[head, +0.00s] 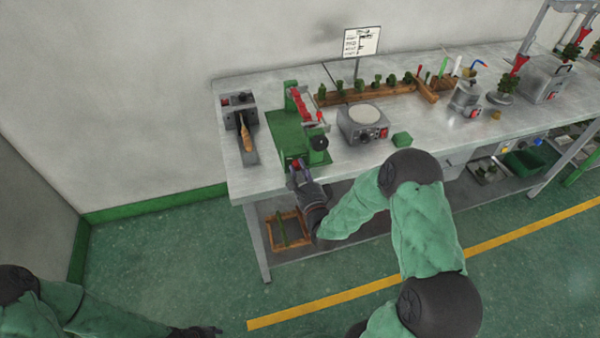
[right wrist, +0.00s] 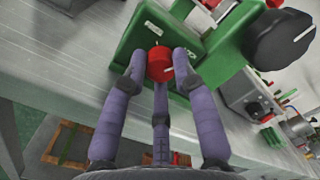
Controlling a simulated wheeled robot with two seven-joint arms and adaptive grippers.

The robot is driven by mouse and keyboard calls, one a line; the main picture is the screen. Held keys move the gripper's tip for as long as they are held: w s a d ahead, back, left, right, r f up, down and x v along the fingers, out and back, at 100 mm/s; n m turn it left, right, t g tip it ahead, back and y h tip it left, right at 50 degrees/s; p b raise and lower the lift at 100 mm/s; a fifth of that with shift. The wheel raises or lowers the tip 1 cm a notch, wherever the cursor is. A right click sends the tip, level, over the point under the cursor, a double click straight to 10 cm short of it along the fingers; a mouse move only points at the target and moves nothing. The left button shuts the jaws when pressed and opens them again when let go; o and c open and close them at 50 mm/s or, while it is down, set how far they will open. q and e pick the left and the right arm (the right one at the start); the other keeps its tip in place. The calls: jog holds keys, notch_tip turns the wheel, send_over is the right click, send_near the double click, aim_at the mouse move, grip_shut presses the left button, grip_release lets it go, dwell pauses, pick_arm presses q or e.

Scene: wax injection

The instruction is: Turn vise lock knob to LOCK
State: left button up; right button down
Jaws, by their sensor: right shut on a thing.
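The vise (head: 285,130) is a green machine with red parts, at the left end of the bench in the head view. Its red lock knob (right wrist: 160,64) has a white pointer line and sits on the green base's front face. My right gripper (right wrist: 161,68) is shut on the red knob, with purple fingers around it. In the head view the right gripper (head: 297,168) is at the vise's front, by the bench edge. A larger black knob (right wrist: 280,40) is on the vise to the right. Any LOCK marking is not readable. My left gripper (head: 205,331) is low at the bottom edge, its fingers unclear.
A grey device with an orange-brown tool (head: 246,138) stands left of the vise. A grey hot plate (head: 363,124) and a small green block (head: 402,139) are to its right. A wooden frame (head: 286,231) lies on the lower shelf. The floor in front is clear.

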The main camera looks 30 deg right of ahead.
jog(key=shift+d+m+b, duration=0.15)
jog(key=shift+m+b, duration=0.2)
jog(key=shift+m, duration=0.85)
jog(key=c, duration=1.3)
grip_release()
jog(key=shift+o, duration=0.2)
jog(key=v, duration=1.2)
jog(key=shift+f, duration=0.1)
